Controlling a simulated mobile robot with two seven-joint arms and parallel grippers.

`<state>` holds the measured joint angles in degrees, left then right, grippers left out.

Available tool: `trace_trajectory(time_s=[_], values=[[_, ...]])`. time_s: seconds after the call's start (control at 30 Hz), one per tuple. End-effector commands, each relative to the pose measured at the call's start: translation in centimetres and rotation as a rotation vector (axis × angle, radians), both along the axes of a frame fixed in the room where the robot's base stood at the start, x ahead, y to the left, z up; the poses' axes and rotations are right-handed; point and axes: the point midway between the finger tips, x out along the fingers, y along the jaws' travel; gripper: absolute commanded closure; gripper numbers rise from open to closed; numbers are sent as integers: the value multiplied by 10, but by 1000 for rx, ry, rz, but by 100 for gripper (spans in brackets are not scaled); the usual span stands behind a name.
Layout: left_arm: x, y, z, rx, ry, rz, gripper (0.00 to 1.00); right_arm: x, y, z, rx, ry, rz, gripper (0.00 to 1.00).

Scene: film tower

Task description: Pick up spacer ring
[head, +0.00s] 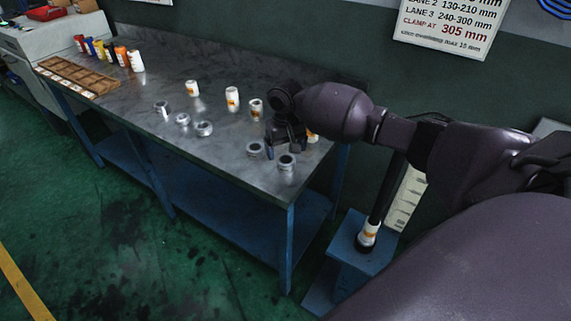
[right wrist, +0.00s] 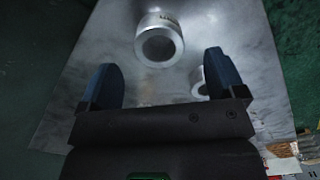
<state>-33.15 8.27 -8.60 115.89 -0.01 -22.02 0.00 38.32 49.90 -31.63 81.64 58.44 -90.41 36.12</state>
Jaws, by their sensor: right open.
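Several silvery spacer rings lie on the grey metal table. One taller ring (head: 286,164) stands near the table's front right corner, and a flatter ring (head: 255,150) is left of it. My right gripper (head: 286,148) is open and empty, above the table by these two rings. In the right wrist view, a ring with small dark print (right wrist: 160,40) shows beyond the gap between the fingers of my right gripper (right wrist: 160,75). Another ring (right wrist: 198,85) is partly hidden by the right-hand finger. My left gripper is not in view.
More rings (head: 204,128) lie mid-table (head: 225,165). White-and-orange canisters (head: 232,98) stand behind them, one (head: 312,136) close to my right gripper. A wooden tray (head: 75,76) is at the far left. A blue stand (head: 350,252) with a dark column is right of the table.

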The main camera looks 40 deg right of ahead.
Motion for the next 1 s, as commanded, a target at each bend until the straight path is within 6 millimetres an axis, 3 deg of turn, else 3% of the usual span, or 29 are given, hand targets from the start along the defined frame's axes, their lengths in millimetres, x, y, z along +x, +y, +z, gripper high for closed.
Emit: trace_trajectory(time_s=[0.3, 0.6, 0.9, 1.0], values=[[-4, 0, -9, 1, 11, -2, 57, 0, -1, -44, -1, 4, 1, 11], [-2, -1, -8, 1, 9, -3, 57, 1, -1, -47, -1, 0, 1, 11], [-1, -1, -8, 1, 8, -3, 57, 0, -1, -47, 0, 0, 1, 57], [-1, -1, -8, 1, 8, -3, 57, 1, -1, -47, 0, -1, 1, 68]])
